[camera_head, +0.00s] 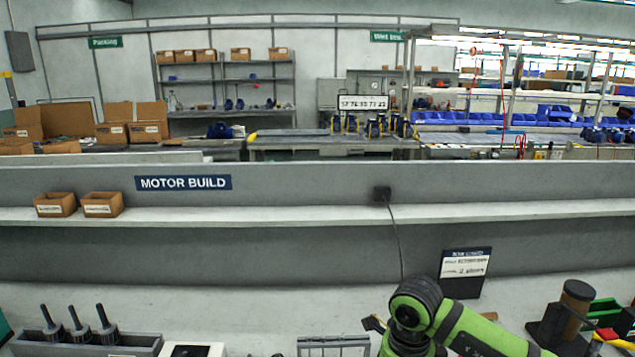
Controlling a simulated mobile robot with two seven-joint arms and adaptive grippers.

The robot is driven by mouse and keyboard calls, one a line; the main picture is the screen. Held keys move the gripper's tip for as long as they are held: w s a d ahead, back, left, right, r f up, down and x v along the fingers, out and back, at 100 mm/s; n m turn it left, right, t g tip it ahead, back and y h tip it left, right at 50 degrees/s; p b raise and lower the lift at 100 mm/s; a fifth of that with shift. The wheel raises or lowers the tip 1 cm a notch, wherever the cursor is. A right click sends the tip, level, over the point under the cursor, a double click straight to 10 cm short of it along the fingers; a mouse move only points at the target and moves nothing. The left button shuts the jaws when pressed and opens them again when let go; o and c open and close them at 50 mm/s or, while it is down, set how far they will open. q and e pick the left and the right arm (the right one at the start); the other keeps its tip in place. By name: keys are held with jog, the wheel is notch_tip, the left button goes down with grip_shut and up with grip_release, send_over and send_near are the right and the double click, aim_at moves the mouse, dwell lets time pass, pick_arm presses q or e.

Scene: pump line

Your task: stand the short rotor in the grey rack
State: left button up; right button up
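Three dark rotors with thin upright shafts stand in a grey trough-like holder (140,341) at the bottom left: a left one (50,326), a middle one (77,325) and a right one (105,326). A grey slotted frame (333,342) is cut off by the bottom edge near the middle. I cannot tell which of these is the grey rack, or which rotor is the short one. My green and black right arm comes in at the bottom right and hides part of the bench.
A black sign (466,272) stands behind my arm. To the right are a black stand with a brown cylinder (577,294), and green and red bins (603,309). A white-topped block (194,350) lies beside the trough. The bench (240,305) behind these is clear.

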jog(key=shift+b, duration=0.3)
jog(key=shift+c, duration=0.4)
grip_shut()
jog(key=shift+r, duration=0.15)
jog(key=shift+w, duration=0.1)
jog(key=shift+r+p, duration=0.5)
jog(key=shift+r, duration=0.65)
